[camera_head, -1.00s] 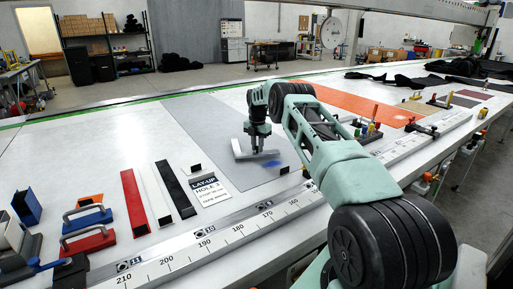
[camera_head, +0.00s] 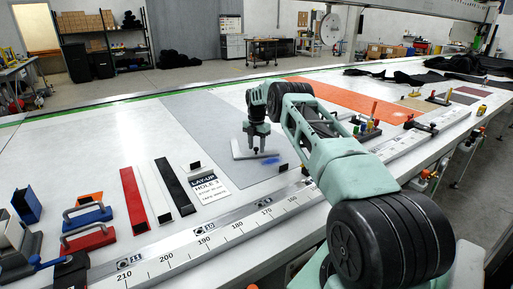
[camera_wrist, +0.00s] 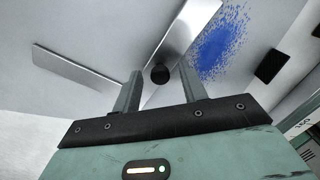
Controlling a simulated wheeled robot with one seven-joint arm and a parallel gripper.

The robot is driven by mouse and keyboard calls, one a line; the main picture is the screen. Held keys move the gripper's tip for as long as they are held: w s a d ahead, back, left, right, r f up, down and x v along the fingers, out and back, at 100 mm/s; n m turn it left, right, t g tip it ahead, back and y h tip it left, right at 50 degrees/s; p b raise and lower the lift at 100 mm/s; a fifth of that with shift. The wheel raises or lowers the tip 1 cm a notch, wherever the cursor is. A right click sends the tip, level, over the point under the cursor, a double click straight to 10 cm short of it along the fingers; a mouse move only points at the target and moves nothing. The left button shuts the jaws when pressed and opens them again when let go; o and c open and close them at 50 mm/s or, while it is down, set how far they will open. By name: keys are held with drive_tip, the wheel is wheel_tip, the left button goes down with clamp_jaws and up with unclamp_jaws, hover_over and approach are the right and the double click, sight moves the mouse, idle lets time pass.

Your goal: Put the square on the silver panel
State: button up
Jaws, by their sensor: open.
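The square (camera_head: 243,154) is an L-shaped silver metal tool. It appears to lie flat on the silver panel (camera_head: 205,108), the large grey sheet in the middle of the table. My gripper (camera_head: 257,146) is right above the square, pointing down. In the wrist view the fingers of my gripper (camera_wrist: 160,88) are open and apart, with one arm of the square (camera_wrist: 188,35) running between them. The other arm stretches to the left. Whether a finger touches the square is unclear.
A blue speckled patch (camera_wrist: 222,42) marks the panel beside the square. A small black block (camera_wrist: 270,66) is right of it. The lay-up sign (camera_head: 208,188), red bar (camera_head: 134,200) and black bar (camera_head: 175,187) lie left. A ruler rail (camera_head: 222,233) runs along the front edge.

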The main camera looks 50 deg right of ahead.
wheel_tip(320, 180, up, 11)
drive_tip(key=b, duration=0.2)
drive_tip(key=w+a+r+m+y, duration=0.1)
drive_tip(key=w+a+r, duration=0.15)
drive_tip(key=a, duration=0.85)
drive_tip(key=w+a+r+m, duration=0.1)
drive_tip(key=a+r, duration=0.2)
drive_tip(key=a, duration=0.8)
drive_tip(key=s+a+r+m, duration=0.15)
drive_tip(key=s+a, duration=0.25)
drive_tip(key=a, duration=0.6)
drive_tip(key=s+a+r+m, duration=0.1)
drive_tip(key=s+a+m, duration=0.15)
drive_tip(key=a, duration=0.85)
drive_tip(key=s+a+m, duration=0.2)
drive_tip(key=s+a, duration=1.1)
drive_tip(key=s, duration=0.4)
drive_tip(key=s+f+m, duration=0.2)
drive_tip(key=s, duration=0.9)
drive_tip(key=s+f+m, duration=0.2)
drive_tip(key=s, duration=0.9)
drive_tip(key=shift+s+a, duration=0.3)
drive_tip(key=shift+c, duration=0.6)
